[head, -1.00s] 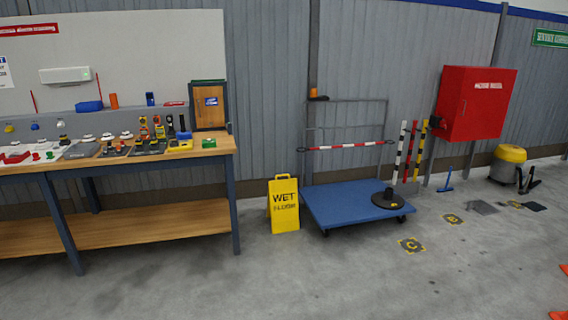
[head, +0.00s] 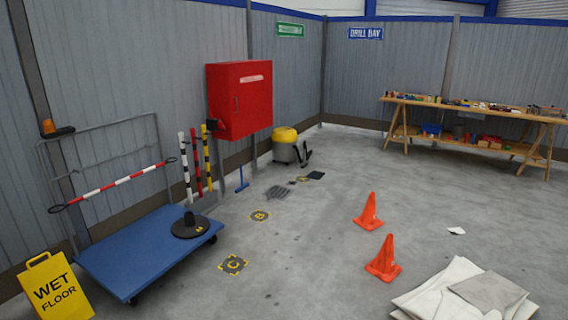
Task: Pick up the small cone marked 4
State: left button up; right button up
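Two small orange cones stand on the concrete floor to the right of centre in the head view. The farther cone (head: 369,212) is upright. The nearer cone (head: 384,259) is also upright, closer to me. I cannot read a number on either cone, so I cannot tell which is marked 4. Neither of my grippers shows in the view.
A blue platform cart (head: 150,248) and a yellow wet-floor sign (head: 54,288) stand at left. Pale folded sheets (head: 455,290) lie at the lower right. A workbench (head: 470,108) stands at the far right. The floor between cart and cones is mostly clear.

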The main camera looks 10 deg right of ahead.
aim_at(382, 266)
jog(key=i+z, duration=0.25)
jog(key=i, duration=0.65)
jog(key=i+z, duration=0.2)
jog(key=i, duration=0.65)
jog(key=i+z, duration=0.4)
jog(key=i+j+z, duration=0.15)
jog(key=z, duration=0.25)
jog(key=i+j+z, duration=0.2)
jog(key=z, duration=0.25)
jog(key=i+j+z, duration=0.4)
jog(key=k+l, duration=0.05)
jog(key=k, duration=0.05)
